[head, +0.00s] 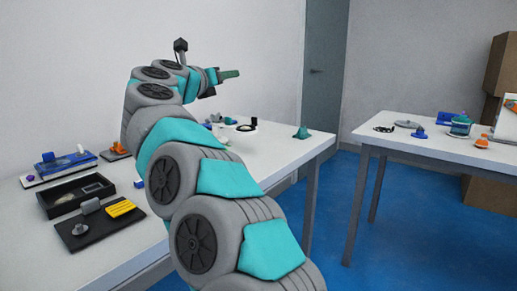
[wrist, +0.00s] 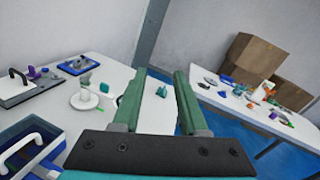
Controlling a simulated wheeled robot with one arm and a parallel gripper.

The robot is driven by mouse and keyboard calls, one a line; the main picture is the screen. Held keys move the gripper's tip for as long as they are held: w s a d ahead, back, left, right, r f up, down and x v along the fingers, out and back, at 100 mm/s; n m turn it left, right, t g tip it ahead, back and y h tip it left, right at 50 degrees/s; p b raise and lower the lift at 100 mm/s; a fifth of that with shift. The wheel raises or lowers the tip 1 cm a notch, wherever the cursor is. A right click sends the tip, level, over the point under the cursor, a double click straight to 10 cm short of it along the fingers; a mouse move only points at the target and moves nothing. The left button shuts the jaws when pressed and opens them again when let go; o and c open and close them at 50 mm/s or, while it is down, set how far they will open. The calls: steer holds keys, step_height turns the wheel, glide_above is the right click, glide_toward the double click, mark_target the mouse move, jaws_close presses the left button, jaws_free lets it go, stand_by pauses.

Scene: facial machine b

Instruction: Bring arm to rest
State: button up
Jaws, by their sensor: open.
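My gripper (head: 228,76) is held up above the left table (head: 258,165), at the end of my raised and bent arm. In the wrist view my gripper (wrist: 158,100) shows two green fingers spread apart with nothing between them. A small teal piece (head: 301,132) stands on the table's far right part, below and beyond the gripper. It also shows in the wrist view (wrist: 162,91), beyond the fingers and apart from them.
Trays and parts, including a black tray (head: 75,197) and a blue block (head: 65,163), lie on the left table. A second table (head: 430,137) at right holds several parts. Cardboard boxes (wrist: 253,57) stand behind it. Blue floor (head: 335,215) separates the tables. A wall is close behind the left table.

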steer(key=s+a+r+n+t+y, duration=0.2)
steer(key=a+r+n+t+y, duration=0.25)
steer(key=r+n+y, duration=0.8)
steer(key=s+a+f+n+g+y, duration=0.15)
steer(key=s+f+n+g, duration=0.3)
steer(key=f+n, duration=0.45)
steer(key=s+a+f+n+g+y, duration=0.1)
steer(key=s+f+n+g+y, duration=0.2)
steer(key=s+f+n, duration=0.45)
steer(key=s+d+f+n+g+h, duration=0.25)
steer(key=s+d+f, duration=0.25)
steer(key=f, duration=0.4)
steer(key=s+d+f+n+g+h, duration=0.1)
steer(key=s+d+f+n+g, duration=0.3)
steer(key=f, duration=0.5)
steer(key=s+d+f+n+g+h, duration=0.1)
steer(key=s+d+f+g+h, duration=0.1)
steer(key=s+d+f, duration=0.55)
steer(key=s+d+f+g+h, duration=0.1)
steer(key=s+d+f+g, duration=0.1)
steer(key=s+d+f, duration=0.2)
steer(key=s+d+f+n+g+h, duration=0.1)
steer(key=s+d+f, duration=0.4)
steer(key=s, duration=0.6)
steer(key=s+d+f+g+h, duration=0.2)
steer(key=s+d+f+g, duration=0.2)
steer(key=s, duration=0.3)
steer(key=shift+s+d+f, duration=0.15)
steer(key=shift+d+f, duration=0.55)
steer(key=shift+f, duration=0.1)
